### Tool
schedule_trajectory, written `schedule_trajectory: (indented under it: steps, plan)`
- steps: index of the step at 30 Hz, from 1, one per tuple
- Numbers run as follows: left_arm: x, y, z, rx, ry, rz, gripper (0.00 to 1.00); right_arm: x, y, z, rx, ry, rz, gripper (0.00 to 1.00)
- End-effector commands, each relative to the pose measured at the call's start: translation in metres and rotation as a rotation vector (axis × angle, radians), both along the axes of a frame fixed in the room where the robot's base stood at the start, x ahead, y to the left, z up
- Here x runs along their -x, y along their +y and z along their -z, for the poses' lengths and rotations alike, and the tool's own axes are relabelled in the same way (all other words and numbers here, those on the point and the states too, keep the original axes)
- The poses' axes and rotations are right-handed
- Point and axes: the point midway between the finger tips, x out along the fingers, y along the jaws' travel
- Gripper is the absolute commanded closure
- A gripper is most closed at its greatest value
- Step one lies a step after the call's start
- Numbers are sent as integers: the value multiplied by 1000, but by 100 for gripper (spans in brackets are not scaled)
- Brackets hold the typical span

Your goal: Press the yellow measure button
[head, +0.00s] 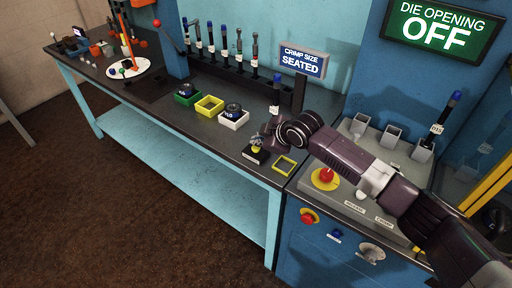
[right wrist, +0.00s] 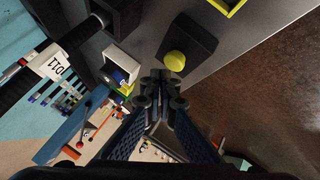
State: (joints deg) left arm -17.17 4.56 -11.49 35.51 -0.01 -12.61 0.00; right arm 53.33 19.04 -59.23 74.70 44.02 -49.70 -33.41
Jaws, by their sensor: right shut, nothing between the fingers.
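The yellow measure button (right wrist: 175,61) is a round yellow dome on a small black box (right wrist: 188,48) in the right wrist view. In the head view the black box (head: 255,156) sits on the bench near its front edge, with the yellow top partly hidden by my gripper. My right gripper (head: 261,141) is right over the box. In the right wrist view its fingers (right wrist: 162,82) are closed together and empty, with the tips close beside the button's lower left edge. I cannot tell whether they touch it. My left gripper is not in view.
A yellow square frame (head: 285,166) lies right of the box. Green, yellow and white bins (head: 233,121) stand to the left. A labelled hose (head: 275,92) stands behind my gripper. A red knob (head: 326,176) is on the machine to the right.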

Motion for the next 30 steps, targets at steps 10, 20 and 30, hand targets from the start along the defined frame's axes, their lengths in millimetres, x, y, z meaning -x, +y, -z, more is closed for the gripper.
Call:
schedule_trajectory:
  steps: [10,20,30]
  plan:
    - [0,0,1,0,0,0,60,0,0,6,0,0,0,100]
    - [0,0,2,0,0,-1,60,0,0,8,0,0,0,100]
    - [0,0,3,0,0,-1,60,0,0,12,0,0,0,100]
